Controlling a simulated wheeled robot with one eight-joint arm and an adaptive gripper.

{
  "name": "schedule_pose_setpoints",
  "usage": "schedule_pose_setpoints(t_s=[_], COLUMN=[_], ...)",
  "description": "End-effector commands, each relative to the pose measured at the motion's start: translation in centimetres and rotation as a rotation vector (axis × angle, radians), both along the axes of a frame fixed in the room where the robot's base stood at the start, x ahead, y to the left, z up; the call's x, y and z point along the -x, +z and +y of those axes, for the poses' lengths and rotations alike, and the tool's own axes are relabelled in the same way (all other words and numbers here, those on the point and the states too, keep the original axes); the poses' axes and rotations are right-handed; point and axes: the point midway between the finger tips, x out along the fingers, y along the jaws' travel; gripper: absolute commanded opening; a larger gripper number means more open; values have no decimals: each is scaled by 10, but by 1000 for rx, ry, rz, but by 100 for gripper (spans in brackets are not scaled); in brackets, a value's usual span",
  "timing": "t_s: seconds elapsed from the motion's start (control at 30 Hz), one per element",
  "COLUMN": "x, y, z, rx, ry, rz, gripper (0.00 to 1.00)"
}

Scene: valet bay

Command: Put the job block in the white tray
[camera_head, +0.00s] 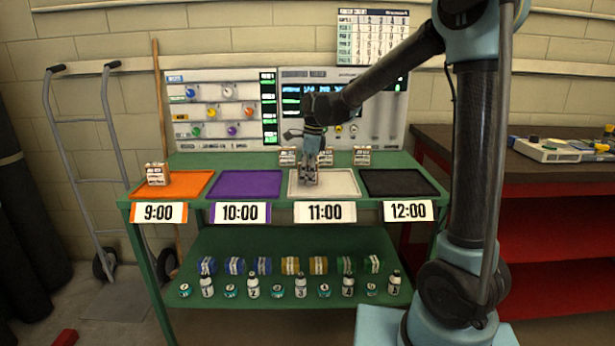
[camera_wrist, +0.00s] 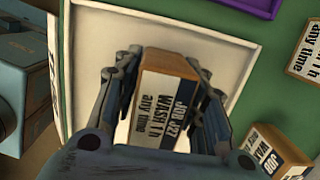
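A small job block (camera_wrist: 165,95), brown with a white and dark-blue label reading "WASH 1h any time", is between the fingers of my gripper (camera_wrist: 165,65) in the wrist view. The fingers lie against its two sides. In the head view my gripper (camera_head: 309,176) points down over the white tray (camera_head: 342,183), above the 11:00 label, and largely hides the block. The white tray (camera_wrist: 185,35) lies behind the block in the wrist view. I cannot tell whether the block touches the tray floor.
An orange tray (camera_head: 190,185) with another block (camera_head: 156,174), an empty purple tray (camera_head: 245,184) and an empty black tray (camera_head: 400,183) share the green bench. More blocks (camera_head: 362,155) stand behind the trays, below the panel. Bottles and coloured rolls fill the lower shelf.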

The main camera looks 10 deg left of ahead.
Motion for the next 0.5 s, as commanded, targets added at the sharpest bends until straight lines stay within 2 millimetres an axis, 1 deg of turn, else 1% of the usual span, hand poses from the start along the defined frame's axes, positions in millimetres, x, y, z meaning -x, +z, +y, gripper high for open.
schedule_pose_setpoints(t_s=[0.37, 0.5], x=[-1, -1], y=[1, 9], z=[-1, -2], rx=[0, 0], ry=[-1, -2], rz=[0, 0], gripper=[53, 53])
